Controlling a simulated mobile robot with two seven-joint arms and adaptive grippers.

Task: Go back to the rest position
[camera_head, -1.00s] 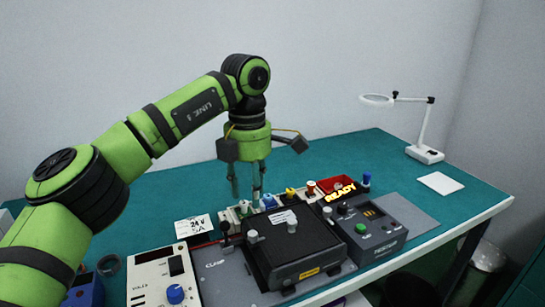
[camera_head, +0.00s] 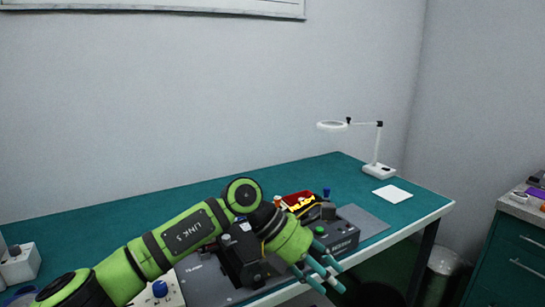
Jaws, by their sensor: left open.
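My left gripper (camera_head: 322,273) shows at the bottom centre of the head view, at the end of my green left arm. Its teal fingers are spread apart and point down and right, in front of the table's front edge. Nothing shows between them. The grey tester box (camera_head: 340,236) with a green button stands just behind the gripper. My right gripper does not show.
A white magnifier lamp (camera_head: 379,169) and a white card (camera_head: 392,194) are at the table's right. A red tray (camera_head: 298,197) sits behind the tester. A white block (camera_head: 20,264) is at the far left. A drawer cabinet (camera_head: 510,255) and a bin (camera_head: 442,261) stand right. The back left of the green table (camera_head: 120,215) is clear.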

